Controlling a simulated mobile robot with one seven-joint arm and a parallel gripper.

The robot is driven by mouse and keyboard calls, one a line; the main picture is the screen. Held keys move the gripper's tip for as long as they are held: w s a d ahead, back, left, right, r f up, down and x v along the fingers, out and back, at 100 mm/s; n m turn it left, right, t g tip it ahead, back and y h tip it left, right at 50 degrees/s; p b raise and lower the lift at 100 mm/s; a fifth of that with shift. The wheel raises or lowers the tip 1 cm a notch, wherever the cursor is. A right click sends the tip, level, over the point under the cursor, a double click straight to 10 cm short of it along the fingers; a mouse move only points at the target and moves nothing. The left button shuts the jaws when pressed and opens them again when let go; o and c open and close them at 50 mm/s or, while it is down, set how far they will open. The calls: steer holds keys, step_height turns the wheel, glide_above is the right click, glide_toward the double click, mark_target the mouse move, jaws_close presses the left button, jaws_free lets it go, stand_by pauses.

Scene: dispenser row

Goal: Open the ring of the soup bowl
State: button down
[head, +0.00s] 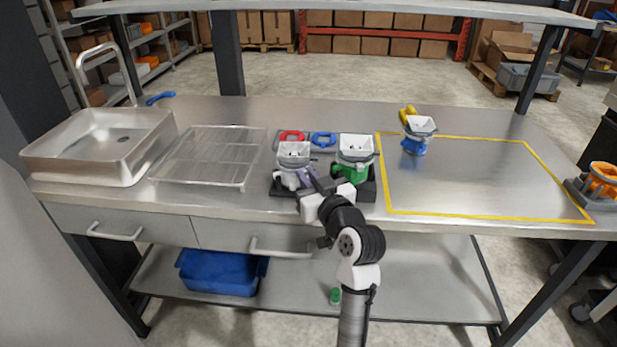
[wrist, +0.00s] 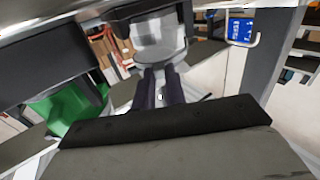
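No thing is labelled as the soup bowl, and I cannot tell which one it is. A white square-topped hopper with a grey ring (head: 293,153) stands on a pale body in the dark stand. A similar hopper (head: 355,147) sits on a green body (head: 350,172) to its right. My gripper (head: 313,180) is at the front of the pale-bodied unit. In the wrist view its two dark fingers (wrist: 160,88) point at a greyish bowl-like part (wrist: 158,42), with a narrow gap between them. Whether they touch or hold anything is unclear. A green part (wrist: 72,108) shows at left.
Red (head: 292,136) and blue (head: 324,139) rings lie behind the stand. A wire rack (head: 208,155) and sink (head: 97,147) are left. An orange part (head: 603,178) is right.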

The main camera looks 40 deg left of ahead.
steer(key=shift+w+d+f+n+g+b, duration=0.1)
steer(key=shift+w+n+g+b, duration=0.25)
steer(key=shift+b, duration=0.3)
steer(key=shift+n+g+y, duration=0.25)
steer(key=shift+g+y, duration=0.15)
steer(key=shift+g, duration=0.15)
steer(key=c, duration=1.4)
jaws_free()
steer(key=shift+c, duration=0.2)
steer(key=shift+d, duration=0.15)
steer(key=b+v, duration=0.3)
steer(key=v, duration=1)
steer(key=shift+d, duration=0.3)
steer(key=shift+s, duration=0.15)
